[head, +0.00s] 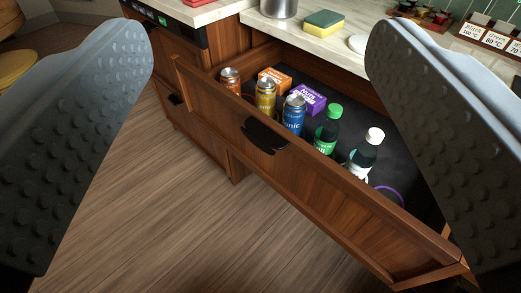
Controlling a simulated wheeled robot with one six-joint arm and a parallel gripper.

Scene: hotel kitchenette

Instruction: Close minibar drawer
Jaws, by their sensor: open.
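The minibar drawer (315,188) is a brown wooden drawer, pulled out from under the counter. It has a black handle (265,136) on its front. Inside stand a red can (230,80), a yellow can (265,97), a blue can (294,115), a green-capped bottle (327,130) and a white-capped bottle (364,155). An orange box (275,78) and a purple box (309,98) are behind the cans. My gripper (258,60) is open and empty. Its two grey fingers frame the view on either side, apart from the drawer front as far as I can tell.
The pale countertop (335,50) above the drawer holds a sponge (324,23), a metal pot (280,8) and a rack of labelled cards (490,38). Other drawers with a black handle (176,99) are at the left. The wooden floor (165,220) in front is clear.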

